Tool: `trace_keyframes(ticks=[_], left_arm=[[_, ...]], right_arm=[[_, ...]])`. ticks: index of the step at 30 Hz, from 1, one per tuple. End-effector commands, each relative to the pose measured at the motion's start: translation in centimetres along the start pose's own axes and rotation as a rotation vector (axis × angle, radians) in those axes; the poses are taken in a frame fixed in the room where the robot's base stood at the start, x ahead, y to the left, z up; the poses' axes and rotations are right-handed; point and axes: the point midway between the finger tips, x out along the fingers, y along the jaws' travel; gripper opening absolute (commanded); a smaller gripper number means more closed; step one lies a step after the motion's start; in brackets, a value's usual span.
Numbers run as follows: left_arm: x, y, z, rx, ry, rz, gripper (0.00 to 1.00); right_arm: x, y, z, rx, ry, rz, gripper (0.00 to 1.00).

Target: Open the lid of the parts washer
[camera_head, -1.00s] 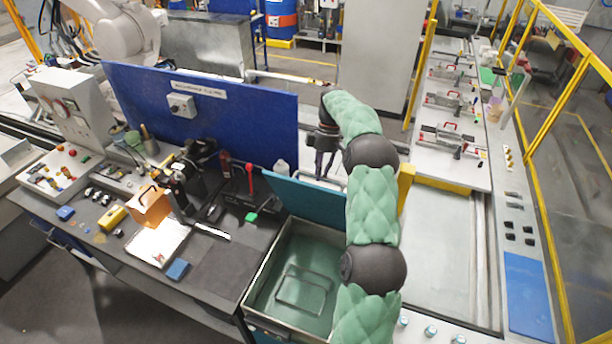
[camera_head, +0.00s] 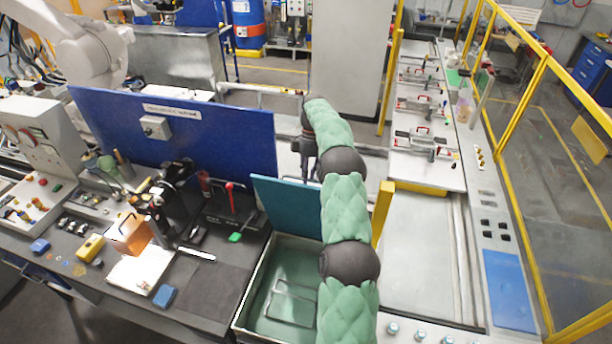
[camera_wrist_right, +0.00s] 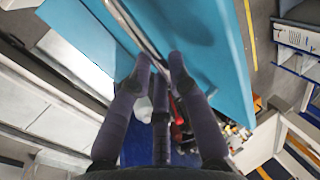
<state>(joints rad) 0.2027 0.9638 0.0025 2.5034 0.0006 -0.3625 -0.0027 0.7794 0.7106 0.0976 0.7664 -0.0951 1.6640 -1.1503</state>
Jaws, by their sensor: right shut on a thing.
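The parts washer (camera_head: 246,306) is an open grey box with a green interior and a wire frame inside, at the lower middle of the head view. Its teal lid (camera_head: 285,207) stands raised, roughly upright, at the back of the box. The lid's inner face (camera_wrist_right: 205,50) fills the upper middle of the right wrist view, with a silver handle bar (camera_wrist_right: 138,28) along it. My right gripper (camera_wrist_right: 160,62) is shut on this bar; in the head view the gripper (camera_head: 305,160) is behind the lid's upper edge, its tips partly hidden. My left gripper is not in view.
A dark bench with an orange block (camera_head: 131,236), a blue box (camera_head: 164,296) and a red-handled clamp (camera_head: 230,196) lies left of the washer. A blue panel (camera_head: 200,135) stands behind the bench. A yellow post (camera_head: 382,213) and conveyor are right of my arm.

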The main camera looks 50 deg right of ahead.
Motion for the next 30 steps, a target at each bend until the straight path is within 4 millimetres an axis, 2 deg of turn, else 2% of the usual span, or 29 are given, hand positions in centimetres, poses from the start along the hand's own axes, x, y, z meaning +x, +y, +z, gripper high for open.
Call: trace_keyframes(ticks=[1,3,16,20,30], left_arm=[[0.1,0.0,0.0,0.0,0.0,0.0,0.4],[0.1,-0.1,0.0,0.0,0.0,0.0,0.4],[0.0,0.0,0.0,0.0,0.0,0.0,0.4],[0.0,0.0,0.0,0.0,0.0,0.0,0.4],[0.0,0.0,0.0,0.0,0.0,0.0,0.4]], right_arm=[[1.7,0.3,0.3,0.003,-0.015,-0.017,0.22],[1.7,0.3,0.3,0.003,-0.015,-0.019,0.42],[0.4,0.0,0.0,0.0,-0.006,-0.009,0.43],[-1.1,-0.5,-0.1,0.0,-0.006,-0.008,0.43],[-6.4,-2.4,0.0,0.001,-0.008,-0.012,0.43]])
